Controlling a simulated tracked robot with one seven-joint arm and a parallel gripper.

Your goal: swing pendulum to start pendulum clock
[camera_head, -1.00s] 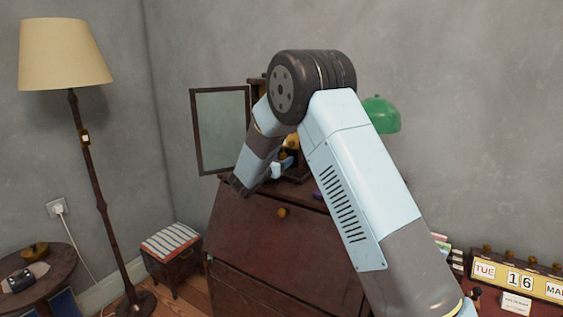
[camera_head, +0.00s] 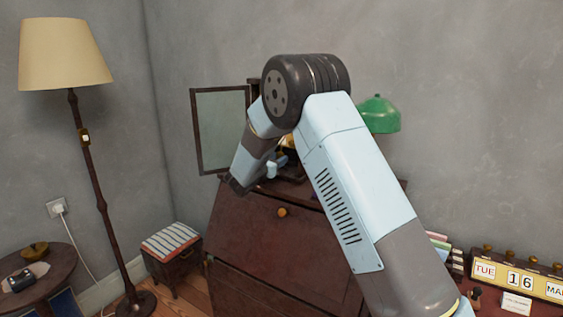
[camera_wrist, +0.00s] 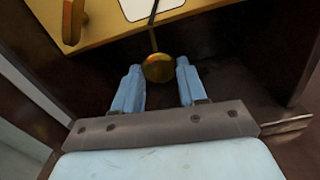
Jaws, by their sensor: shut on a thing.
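The round brass pendulum bob (camera_wrist: 158,68) hangs on a thin rod in the wrist view, below a golden clock plate (camera_wrist: 115,35). My gripper (camera_wrist: 159,74) is shut on the bob, with one blue finger at each side. The dark wooden clock case stands around them, and its inner wall (camera_wrist: 265,45) shows at the right. In the head view my arm hides most of the clock. Its glass-paned door (camera_head: 222,130) stands swung open to the left.
The clock stands on a dark wooden desk (camera_head: 250,235). A green lamp (camera_head: 378,115) is behind my arm. A floor lamp (camera_head: 65,55) and a striped stool (camera_head: 172,243) are at left. A calendar (camera_head: 518,278) is at lower right.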

